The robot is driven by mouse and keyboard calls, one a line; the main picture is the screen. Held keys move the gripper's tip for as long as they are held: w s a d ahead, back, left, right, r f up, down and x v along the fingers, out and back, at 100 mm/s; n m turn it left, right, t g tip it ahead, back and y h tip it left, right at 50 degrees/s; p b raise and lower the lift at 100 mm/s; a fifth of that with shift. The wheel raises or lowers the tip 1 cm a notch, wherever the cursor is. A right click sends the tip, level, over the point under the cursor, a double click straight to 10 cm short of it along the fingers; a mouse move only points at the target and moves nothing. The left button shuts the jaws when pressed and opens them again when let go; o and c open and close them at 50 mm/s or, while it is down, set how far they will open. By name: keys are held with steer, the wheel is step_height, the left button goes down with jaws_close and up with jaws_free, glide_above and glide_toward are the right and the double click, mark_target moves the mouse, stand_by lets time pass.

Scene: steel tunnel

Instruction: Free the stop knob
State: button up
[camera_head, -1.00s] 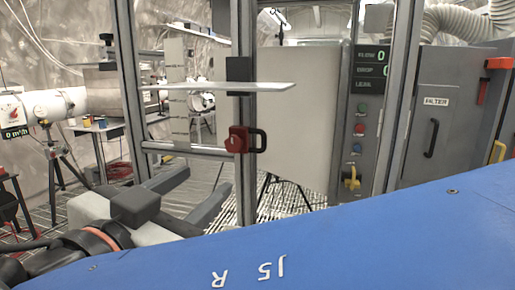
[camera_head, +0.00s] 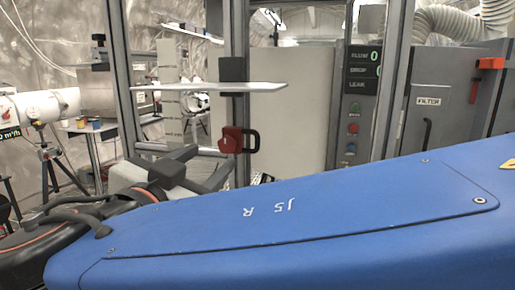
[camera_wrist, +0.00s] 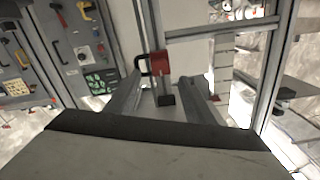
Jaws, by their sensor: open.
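In the wrist view the panel (camera_wrist: 85,45) appears upside down at upper left. A small yellow part (camera_wrist: 88,8) near the top edge there may be the stop knob; it is too small to be sure. My gripper (camera_head: 200,166) is open and empty, left of the panel. In the wrist view its two fingers (camera_wrist: 170,92) are spread apart, well away from the panel.
A red latch with a black handle (camera_head: 238,140) sits on a grey frame post, close to my gripper. A pale shelf (camera_head: 210,87) crosses the frame. The filter cabinet (camera_head: 432,105) stands at right. A white pipe (camera_head: 50,104) is at left.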

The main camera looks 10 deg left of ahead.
mark_target(226, 146)
steer(key=shift+w+d, duration=0.15)
steer(key=shift+w, duration=1.8)
steer(key=shift+w+d, duration=0.15)
steer(key=shift+w, duration=1.75)
steer(key=shift+c, duration=0.2)
steer(key=c, duration=1)
